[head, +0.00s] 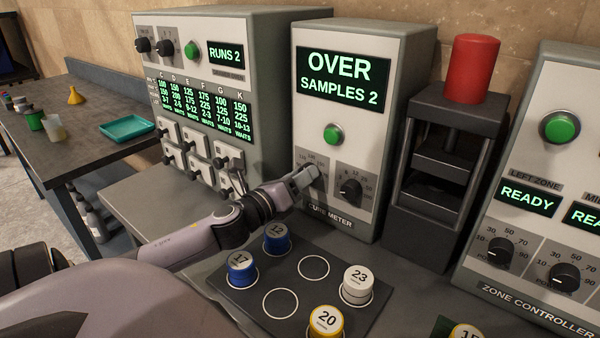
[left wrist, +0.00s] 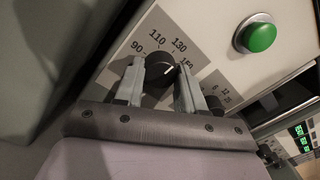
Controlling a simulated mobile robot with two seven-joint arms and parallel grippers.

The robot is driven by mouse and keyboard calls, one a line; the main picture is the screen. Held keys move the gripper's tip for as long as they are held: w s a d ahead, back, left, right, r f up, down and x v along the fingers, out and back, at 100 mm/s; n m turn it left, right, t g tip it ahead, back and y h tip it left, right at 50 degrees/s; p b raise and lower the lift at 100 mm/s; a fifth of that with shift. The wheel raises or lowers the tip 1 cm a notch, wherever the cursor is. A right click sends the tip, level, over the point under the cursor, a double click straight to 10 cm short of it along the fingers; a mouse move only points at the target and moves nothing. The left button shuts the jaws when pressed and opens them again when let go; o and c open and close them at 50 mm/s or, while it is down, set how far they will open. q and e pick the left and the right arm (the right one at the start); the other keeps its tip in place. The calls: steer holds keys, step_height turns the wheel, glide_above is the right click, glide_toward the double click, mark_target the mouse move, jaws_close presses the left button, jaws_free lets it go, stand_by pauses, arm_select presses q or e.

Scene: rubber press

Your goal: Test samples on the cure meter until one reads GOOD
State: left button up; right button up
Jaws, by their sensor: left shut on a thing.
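The cure meter (head: 405,55) stands at the centre back; its screen (head: 343,82) reads OVER, SAMPLES 2. My left gripper (head: 305,178) is at the lower left of its front. In the left wrist view, the fingers (left wrist: 161,85) are shut on a black knob (left wrist: 158,66) with marks 90, 110 and 130 around it. The green button (head: 333,134) is above the dials. My right gripper is out of view.
Two ringed places on the tray are empty. The RUNS 2 machine (head: 180,90) stands left, a press with a red top (head: 473,68) right, then the zone controller (head: 570,85). A yellow sample (head: 466,332) is cut off at the bottom edge. A teal tray (head: 127,127) lies on the side table.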

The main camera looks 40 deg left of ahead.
arm_select(q)
steer(key=shift+n+y+p, duration=0.4)
steer(key=shift+n+p, duration=0.6)
steer(key=shift+n, duration=3.7)
steer(key=o, duration=1)
steer(key=shift+o, duration=0.2)
steer(key=shift+s, duration=0.1)
steer(key=shift+s+d+f+b, duration=0.1)
steer(key=shift+s+d+b, duration=0.1)
steer(key=shift+s, duration=0.95)
steer(key=shift+s+d+f+b, duration=0.1)
steer(key=shift+s+b, duration=0.1)
steer(key=shift+s, duration=0.95)
steer(key=shift+s+d+f+b, duration=0.1)
steer(key=shift+s+d+b, duration=0.1)
steer(key=shift+s, duration=0.95)
